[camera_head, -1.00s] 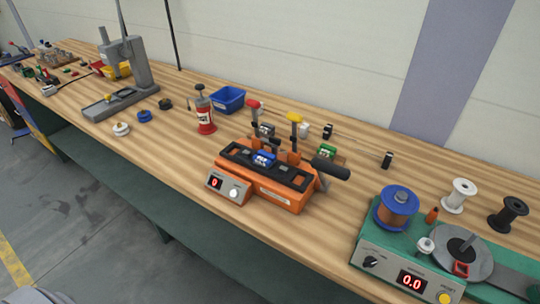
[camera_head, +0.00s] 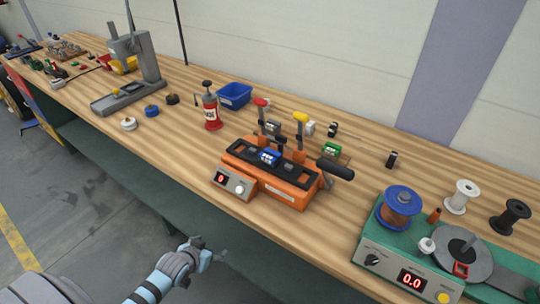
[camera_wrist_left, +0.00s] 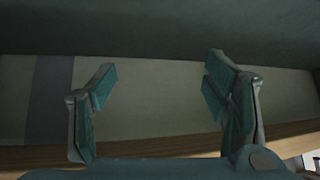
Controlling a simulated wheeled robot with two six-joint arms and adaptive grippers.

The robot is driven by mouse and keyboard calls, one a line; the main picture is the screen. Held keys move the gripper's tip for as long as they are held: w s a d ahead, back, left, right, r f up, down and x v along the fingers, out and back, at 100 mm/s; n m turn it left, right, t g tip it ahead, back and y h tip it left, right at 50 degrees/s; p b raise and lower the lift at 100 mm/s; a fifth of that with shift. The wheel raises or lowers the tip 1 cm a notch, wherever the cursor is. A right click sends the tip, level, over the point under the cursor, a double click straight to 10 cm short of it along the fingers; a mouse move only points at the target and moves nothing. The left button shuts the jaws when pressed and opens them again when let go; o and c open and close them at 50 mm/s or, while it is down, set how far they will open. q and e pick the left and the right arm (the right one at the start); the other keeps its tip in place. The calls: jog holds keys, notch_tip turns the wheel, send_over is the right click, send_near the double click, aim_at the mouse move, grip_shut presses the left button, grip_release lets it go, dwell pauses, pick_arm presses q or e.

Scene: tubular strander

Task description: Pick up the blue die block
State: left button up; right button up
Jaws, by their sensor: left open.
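The block does not show in the left wrist view. My right gripper is not in view.
A green die block (camera_head: 331,149) lies behind the fixture. The fixture's black lever (camera_head: 335,168) sticks out at its right. A green winding machine (camera_head: 407,247) stands right. Bench surface (camera_head: 175,150) left of the fixture is clear.

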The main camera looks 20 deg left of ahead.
pick_arm(q)
jog(key=w+d+r+m+t+h, duration=0.15)
jog(key=w+r, duration=0.25)
jog(key=r, duration=0.6)
jog(key=w+d+r+t+h, duration=0.15)
jog(key=w+r, duration=0.35)
jog(key=r, duration=0.5)
jog(key=m+t+p, duration=0.1)
jog(key=t, duration=0.1)
send_near(269, 155)
jog(key=shift+h, duration=0.4)
jog(key=b+x, duration=0.1)
jog(key=x, duration=0.3)
jog(key=b+x, duration=0.1)
jog(key=x, duration=0.2)
jog(key=shift+w+a+f+b, duration=0.2)
jog(key=shift+w+f+b, duration=0.1)
jog(key=shift+f+b, duration=0.05)
jog(key=shift+w, duration=0.15)
grip_shut()
